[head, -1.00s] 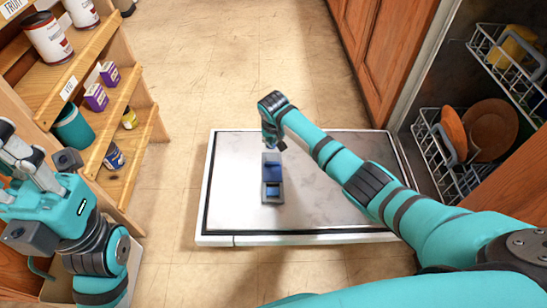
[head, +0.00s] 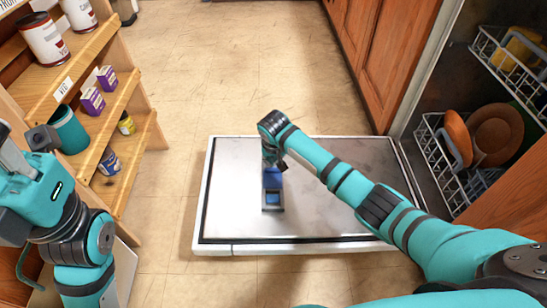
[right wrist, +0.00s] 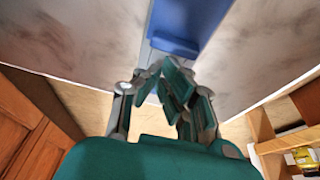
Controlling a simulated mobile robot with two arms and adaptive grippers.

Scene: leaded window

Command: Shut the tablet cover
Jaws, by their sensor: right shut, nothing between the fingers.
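The dispenser (head: 273,209) is a narrow grey unit set in the open dishwasher door (head: 330,225). Its blue cover (head: 273,180) sits over the far part, with a lighter blue square recess (head: 273,198) uncovered on the near side. In the right wrist view the blue cover (right wrist: 187,22) is at the top middle. My right gripper (head: 271,165) is at the cover's far end, pointing down. Its fingers (right wrist: 172,78) are shut and empty close to the cover's edge; contact cannot be made out. My left gripper (head: 28,165) is at the left edge, fingers partly cut off.
A wooden shelf (head: 120,190) with cans and boxes stands at the left. Dish racks (head: 450,165) with plates are inside the dishwasher at the right. Wooden cabinets (head: 385,60) stand at back right. The tiled floor (head: 220,70) beyond the door is clear.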

